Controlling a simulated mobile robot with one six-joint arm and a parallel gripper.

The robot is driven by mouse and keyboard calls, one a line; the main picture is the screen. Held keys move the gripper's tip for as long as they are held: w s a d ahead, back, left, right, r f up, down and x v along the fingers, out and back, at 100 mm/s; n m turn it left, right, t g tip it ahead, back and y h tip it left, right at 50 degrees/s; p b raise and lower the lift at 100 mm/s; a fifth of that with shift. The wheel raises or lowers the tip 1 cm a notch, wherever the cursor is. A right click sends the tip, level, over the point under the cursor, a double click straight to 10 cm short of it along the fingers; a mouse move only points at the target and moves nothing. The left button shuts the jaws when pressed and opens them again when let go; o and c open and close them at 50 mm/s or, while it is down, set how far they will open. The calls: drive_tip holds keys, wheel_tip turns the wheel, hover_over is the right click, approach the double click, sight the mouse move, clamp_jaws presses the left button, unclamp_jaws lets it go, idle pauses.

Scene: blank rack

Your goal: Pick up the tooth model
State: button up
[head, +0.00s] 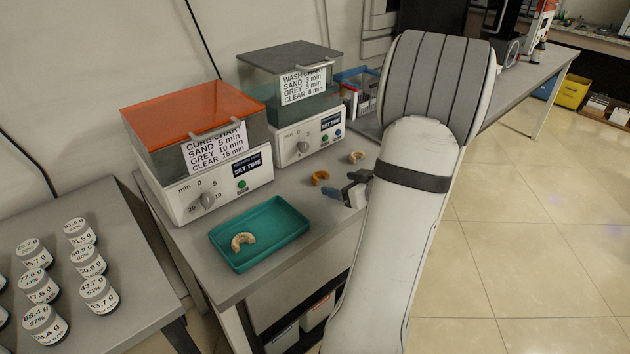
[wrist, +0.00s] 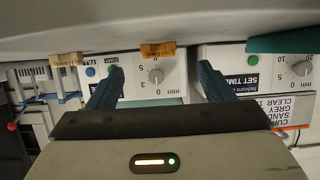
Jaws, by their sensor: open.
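Three arch-shaped tooth models are on the grey bench. A cream one (head: 243,241) lies in the teal tray (head: 283,248). An orange-brown one (head: 320,177) lies on the bare bench, and a tan one (head: 356,157) lies farther back. My gripper (head: 346,186) is open and empty, close to the orange-brown model on its right. The wrist view looks upside down. There the orange-brown model (wrist: 158,50) appears between the fingertips of my gripper (wrist: 160,70), apart from them, and the tan model (wrist: 66,60) is outside the left finger. My arm hides part of the bench.
A cure box with an orange lid (head: 190,115) and a wash box with a grey lid (head: 290,58) stand along the back. A small blue-framed rack (head: 355,88) stands beyond. Several labelled jars (head: 78,232) stand on the left table. Open floor lies right.

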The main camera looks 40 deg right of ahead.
sight(318, 176)
drive_tip(key=b+x, duration=0.1)
drive_tip(key=x, duration=0.6)
drive_tip(key=shift+d+r, duration=0.15)
drive_tip(key=shift+r, duration=0.05)
drive_tip(key=shift+c, duration=0.5)
drive_tip(key=c, duration=0.9)
drive_tip(key=shift+r, duration=0.1)
drive_tip(key=shift+c, duration=0.2)
